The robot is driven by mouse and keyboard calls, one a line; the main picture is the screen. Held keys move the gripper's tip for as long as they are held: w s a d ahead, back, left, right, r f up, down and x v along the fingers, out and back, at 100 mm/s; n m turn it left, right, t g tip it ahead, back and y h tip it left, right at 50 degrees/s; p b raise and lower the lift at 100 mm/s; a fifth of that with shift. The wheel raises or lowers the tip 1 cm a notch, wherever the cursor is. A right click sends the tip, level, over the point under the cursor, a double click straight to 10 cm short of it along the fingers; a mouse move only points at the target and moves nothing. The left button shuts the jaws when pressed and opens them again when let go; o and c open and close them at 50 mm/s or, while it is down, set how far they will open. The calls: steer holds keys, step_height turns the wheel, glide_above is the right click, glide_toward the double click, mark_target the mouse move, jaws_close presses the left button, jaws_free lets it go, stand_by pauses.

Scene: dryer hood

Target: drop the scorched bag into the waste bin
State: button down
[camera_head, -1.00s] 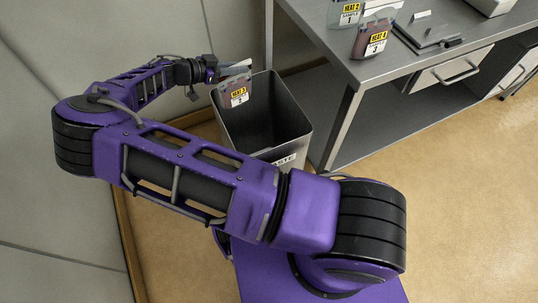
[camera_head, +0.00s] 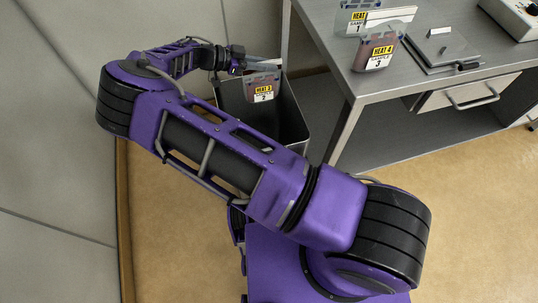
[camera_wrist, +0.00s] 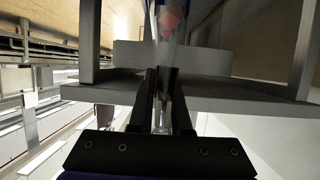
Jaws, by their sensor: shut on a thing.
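My gripper (camera_head: 245,64) is shut on the top edge of a clear bag (camera_head: 264,88) with dark reddish contents and a yellow "HEAT 3" label above a "2". The bag hangs upright in front of the dark bin opening in the head view; I cannot tell how far it reaches below the rim. In the wrist view the clear bag (camera_wrist: 168,48) runs up from between my black fingers (camera_wrist: 162,100). The grey, open-topped waste bin (camera_head: 292,112) stands on the floor left of the bench. My arm hides its front and lower part.
A steel bench (camera_head: 350,82) stands close right of the bin. On it are a "HEAT 4" bag (camera_head: 376,52), another bag (camera_head: 350,18) behind it, a flat metal plate (camera_head: 440,47) and a white device (camera_head: 515,15). A panelled wall (camera_head: 60,130) is at left.

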mark_target(268, 79)
steer(key=shift+d+f, duration=0.15)
steer(key=shift+d, duration=0.1)
steer(key=shift+f+b, duration=1.1)
steer(key=shift+f, duration=1.75)
steer(key=c, duration=0.8)
jaws_free()
steer(key=shift+a, duration=0.1)
steer(key=b+v, duration=0.1)
steer(key=v, duration=1.6)
steer(key=shift+a, duration=0.15)
steer(key=shift+w, duration=0.1)
